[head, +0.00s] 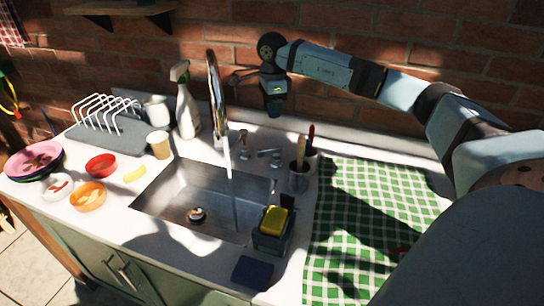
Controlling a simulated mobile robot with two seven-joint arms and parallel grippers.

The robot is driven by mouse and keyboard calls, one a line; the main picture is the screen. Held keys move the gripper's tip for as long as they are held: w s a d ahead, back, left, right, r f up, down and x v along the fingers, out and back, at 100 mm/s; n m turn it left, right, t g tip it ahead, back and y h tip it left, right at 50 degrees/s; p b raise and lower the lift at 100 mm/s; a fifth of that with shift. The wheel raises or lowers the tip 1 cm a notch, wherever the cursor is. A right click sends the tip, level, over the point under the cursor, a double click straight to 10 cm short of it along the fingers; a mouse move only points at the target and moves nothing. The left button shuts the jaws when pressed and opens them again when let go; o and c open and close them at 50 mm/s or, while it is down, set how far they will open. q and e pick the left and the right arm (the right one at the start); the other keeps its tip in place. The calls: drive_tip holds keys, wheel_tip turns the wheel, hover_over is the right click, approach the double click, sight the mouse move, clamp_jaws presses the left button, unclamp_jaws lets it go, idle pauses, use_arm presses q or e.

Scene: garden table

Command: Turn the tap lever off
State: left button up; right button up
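The chrome tap (216,92) stands behind the sink (170,200), with its tall curved spout rising from the back of the counter. A stream of water (231,185) runs from it into the basin. Small chrome fittings (243,138) stand to the right of the spout's base, and another has a short horizontal handle (267,153). I cannot tell for sure which is the lever. My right gripper (236,77) is raised near the wall, just right of the upper spout, its fingers pointing left. It holds nothing I can see, and its finger gap is too small to judge. My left gripper is out of view.
A spray bottle (187,108), a cup (159,145) and a dish rack (112,120) stand left of the tap. A utensil holder (300,175), a sponge caddy (270,240) and a green checked cloth (350,225) are on the right. Bowls (88,197) sit at far left.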

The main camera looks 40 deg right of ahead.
approach(270, 154)
drive_tip(key=f, duration=0.5)
drive_tip(key=d+f, duration=0.1)
drive_tip(key=f, duration=0.2)
drive_tip(key=shift+p, duration=0.3)
clamp_jaws()
